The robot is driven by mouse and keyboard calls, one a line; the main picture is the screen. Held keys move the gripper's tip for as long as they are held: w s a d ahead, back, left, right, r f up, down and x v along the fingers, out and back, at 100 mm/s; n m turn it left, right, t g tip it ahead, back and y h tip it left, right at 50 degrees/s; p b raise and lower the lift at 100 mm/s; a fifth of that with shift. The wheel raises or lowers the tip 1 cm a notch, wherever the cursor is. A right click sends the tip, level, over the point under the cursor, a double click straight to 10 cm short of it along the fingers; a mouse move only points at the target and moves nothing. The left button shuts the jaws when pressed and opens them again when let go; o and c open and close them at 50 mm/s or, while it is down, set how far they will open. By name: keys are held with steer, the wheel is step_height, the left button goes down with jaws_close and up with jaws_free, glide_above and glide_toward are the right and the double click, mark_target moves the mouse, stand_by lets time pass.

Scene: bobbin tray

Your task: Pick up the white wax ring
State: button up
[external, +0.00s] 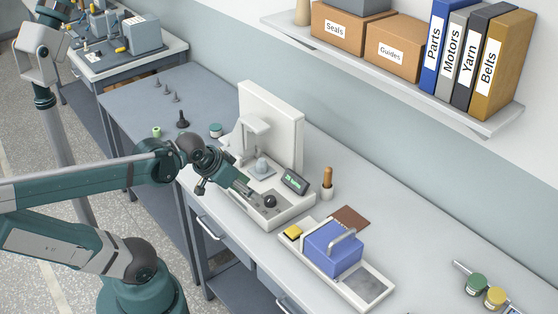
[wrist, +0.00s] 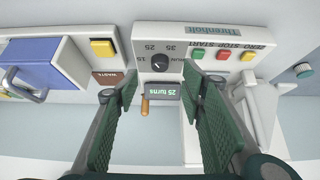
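I cannot pick out a white wax ring in either view. My gripper (external: 257,196) is over the front of the white winding machine (external: 272,116), close to its black dial (external: 269,201). In the wrist view my gripper (wrist: 162,80) is open, with its two green fingers apart and nothing held between them. The dial (wrist: 160,62) shows just ahead between the fingertips; I cannot tell whether they touch it. The lit display (wrist: 161,90) reads "25 turns". The fingers hide parts of the machine.
A wooden-handled tool (external: 327,178) stands behind. A teal-topped jar (external: 216,129) and pale green cylinder (external: 157,131) stand left. A shelf (external: 410,85) overhangs the back.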

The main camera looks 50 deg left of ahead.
stand_by(0.6)
